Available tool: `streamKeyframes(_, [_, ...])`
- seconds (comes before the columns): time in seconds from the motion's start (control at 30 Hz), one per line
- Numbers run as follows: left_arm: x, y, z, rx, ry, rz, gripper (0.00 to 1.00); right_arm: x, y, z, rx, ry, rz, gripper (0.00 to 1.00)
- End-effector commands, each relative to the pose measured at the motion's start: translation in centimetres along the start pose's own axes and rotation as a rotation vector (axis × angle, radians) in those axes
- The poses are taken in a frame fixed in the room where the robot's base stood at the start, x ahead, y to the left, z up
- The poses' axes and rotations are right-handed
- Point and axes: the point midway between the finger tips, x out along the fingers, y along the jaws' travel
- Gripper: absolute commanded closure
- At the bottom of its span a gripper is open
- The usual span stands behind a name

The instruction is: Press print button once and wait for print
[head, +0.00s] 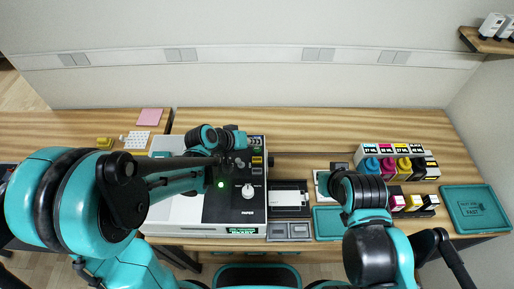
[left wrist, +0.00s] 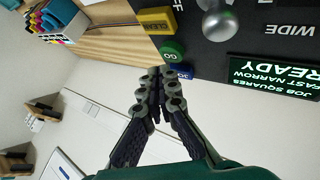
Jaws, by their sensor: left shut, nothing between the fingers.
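The white printer (head: 180,212) stands on the wooden table with a black control panel (head: 228,207). In the left wrist view the panel carries a green GO button (left wrist: 172,50), a blue button (left wrist: 182,72) partly behind a finger, a yellow button (left wrist: 155,20) and a silver knob (left wrist: 216,22). The display (left wrist: 275,77) reads READY, with FAST NARROW and SQUARES. My left gripper (left wrist: 160,74) is shut and empty, its tips beside the green and blue buttons; I cannot tell whether they touch. My right arm's end (head: 338,185) is over the table, its fingers not clear.
Ink boxes and bottles (head: 400,165) stand at the right. A teal tray (head: 476,208) lies at the far right. A black paper tray (head: 289,198) is right of the printer. A pink pad (head: 150,117) lies at the back left. The back middle of the table is clear.

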Motion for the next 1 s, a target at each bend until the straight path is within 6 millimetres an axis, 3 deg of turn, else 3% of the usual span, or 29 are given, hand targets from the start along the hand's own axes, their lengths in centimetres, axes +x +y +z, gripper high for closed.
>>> streamKeyframes(1.0, [0.61,-0.45,0.46,0.000,0.000,0.000,1.00,0.79,0.00,0.56,0.000,0.000,0.000,1.00])
